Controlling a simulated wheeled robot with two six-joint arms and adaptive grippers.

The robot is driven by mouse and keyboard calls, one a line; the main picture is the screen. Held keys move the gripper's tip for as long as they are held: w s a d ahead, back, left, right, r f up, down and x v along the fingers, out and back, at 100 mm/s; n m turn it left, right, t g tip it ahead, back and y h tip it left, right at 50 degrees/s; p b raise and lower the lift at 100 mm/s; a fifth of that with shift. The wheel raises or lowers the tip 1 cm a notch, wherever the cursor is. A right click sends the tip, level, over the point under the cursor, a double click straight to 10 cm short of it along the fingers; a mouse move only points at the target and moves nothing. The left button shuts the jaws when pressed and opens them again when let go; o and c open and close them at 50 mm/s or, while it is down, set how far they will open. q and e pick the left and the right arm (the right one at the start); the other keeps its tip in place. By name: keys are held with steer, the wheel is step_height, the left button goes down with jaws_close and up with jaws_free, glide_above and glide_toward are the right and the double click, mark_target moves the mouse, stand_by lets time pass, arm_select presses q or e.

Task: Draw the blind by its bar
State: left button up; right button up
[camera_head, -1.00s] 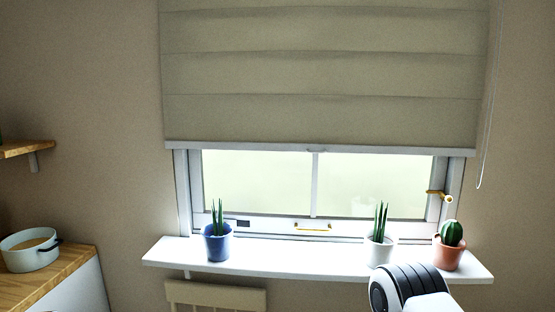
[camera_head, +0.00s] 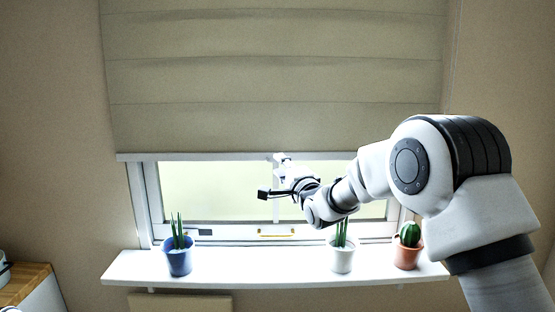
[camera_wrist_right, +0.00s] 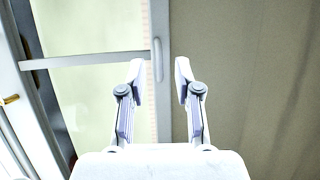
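The beige folded blind (camera_head: 270,80) hangs over the upper window, with its white bottom bar (camera_head: 190,156) level across the glass. In the right wrist view the picture is turned: the blind (camera_wrist_right: 245,80) is on the right and the bar (camera_wrist_right: 160,20) runs upright, with a small pale tab (camera_wrist_right: 158,62) on it. My right gripper (camera_head: 284,158) is at the middle of the bar. In its wrist view, the fingers (camera_wrist_right: 160,72) are open, one on each side of the tab's line. I cannot tell whether they touch it. My left gripper is out of view.
The white sill (camera_head: 290,268) below holds a blue pot (camera_head: 178,262), a white pot (camera_head: 341,260) partly behind my arm, and a terracotta cactus pot (camera_head: 407,257). A yellow window handle (camera_head: 276,233) is on the lower frame. A wooden counter (camera_head: 25,288) is at lower left.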

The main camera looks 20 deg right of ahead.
steer(key=w, duration=0.2)
steer(key=shift+w+a+r, duration=0.1)
steer(key=shift+w, duration=0.2)
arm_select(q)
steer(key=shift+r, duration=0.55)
arm_select(e)
jaws_close()
arm_select(q)
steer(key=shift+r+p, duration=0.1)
steer(key=shift+p, duration=0.2)
arm_select(e)
steer(key=shift+r, duration=0.15)
